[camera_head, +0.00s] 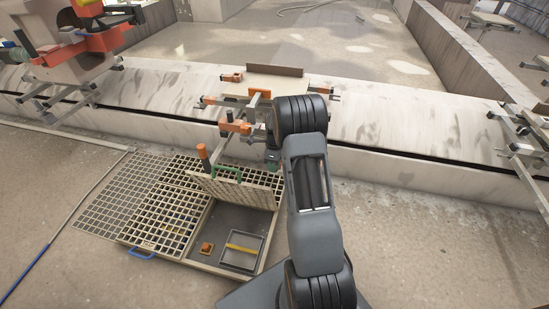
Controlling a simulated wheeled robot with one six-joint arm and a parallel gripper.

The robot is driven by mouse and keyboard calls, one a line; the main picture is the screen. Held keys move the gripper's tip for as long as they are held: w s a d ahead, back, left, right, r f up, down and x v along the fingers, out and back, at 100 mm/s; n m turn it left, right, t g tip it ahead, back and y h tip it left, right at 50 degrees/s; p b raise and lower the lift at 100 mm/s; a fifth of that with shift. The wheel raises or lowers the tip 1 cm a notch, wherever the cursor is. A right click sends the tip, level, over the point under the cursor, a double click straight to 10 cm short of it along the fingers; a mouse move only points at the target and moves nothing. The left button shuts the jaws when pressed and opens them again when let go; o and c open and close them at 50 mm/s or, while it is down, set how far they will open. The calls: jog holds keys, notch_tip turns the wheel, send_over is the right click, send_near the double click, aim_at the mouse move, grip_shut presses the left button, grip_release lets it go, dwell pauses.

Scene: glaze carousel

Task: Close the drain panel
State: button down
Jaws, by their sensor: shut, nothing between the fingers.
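The drain panel (262,197) is a pale lattice grate with a green handle (228,172) near its upper edge. It stands tilted up at the back of an open, shallow drain pit (228,218), so the pit is uncovered. My arm comes up on the right. My gripper (272,166), small and partly hidden by the arm, is shut and empty near the panel's upper right edge, right of the green handle. I cannot tell whether it touches the panel.
In the pit lie a grey tray (259,259) with a yellow bar (242,248) and a small orange block (206,247). Flat grates (160,205) with a blue handle (141,255) lie left. Orange-clamped metal stands (235,127) are behind, by a low wall (405,120). Floor at right is clear.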

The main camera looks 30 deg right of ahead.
jog(key=b+x, duration=0.2)
jog(key=x, duration=0.6)
jog(key=shift+f, duration=0.15)
